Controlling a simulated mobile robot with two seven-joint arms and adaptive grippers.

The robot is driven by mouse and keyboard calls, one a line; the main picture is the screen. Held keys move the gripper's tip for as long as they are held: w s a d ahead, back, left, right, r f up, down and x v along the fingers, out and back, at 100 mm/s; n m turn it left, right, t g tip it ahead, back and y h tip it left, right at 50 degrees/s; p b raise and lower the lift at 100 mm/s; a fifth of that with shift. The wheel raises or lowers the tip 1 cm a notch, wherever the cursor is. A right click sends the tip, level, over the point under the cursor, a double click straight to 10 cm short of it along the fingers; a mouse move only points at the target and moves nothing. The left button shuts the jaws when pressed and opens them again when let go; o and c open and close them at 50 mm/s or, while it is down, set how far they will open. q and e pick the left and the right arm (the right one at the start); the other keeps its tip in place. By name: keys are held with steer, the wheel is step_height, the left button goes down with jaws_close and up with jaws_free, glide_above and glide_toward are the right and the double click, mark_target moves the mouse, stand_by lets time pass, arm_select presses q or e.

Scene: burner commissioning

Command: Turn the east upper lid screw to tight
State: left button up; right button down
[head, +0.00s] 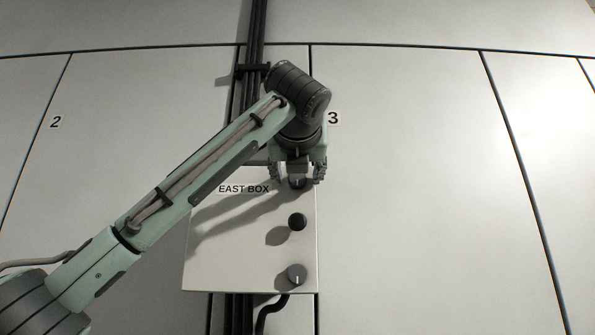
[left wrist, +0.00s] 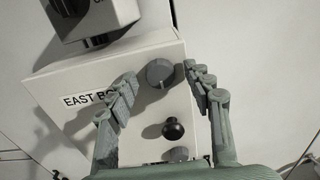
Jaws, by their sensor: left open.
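The east box (head: 225,262) is a pale box on the wall, lettered EAST BOX. The left wrist view also shows its face (left wrist: 75,122). Its upper lid screw (left wrist: 160,73) is a round grey knob near the top of the face. My left gripper (head: 297,176) is open at the top of the box. In the left wrist view the fingers (left wrist: 162,84) stand on either side of the upper screw, with gaps on both sides. In the head view the gripper mostly hides that screw. How far the fingertips are from the lid I cannot tell. My right gripper is not in view.
A black knob (head: 297,222) and a lower grey screw (head: 297,274) sit below on the lid. Dark cables (head: 257,30) run vertically behind the box. Another box (left wrist: 93,18) shows above in the left wrist view. The wall panels on the right are clear.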

arm_select(q)
steer(key=c, duration=1.2)
steer(key=shift+o, duration=0.2)
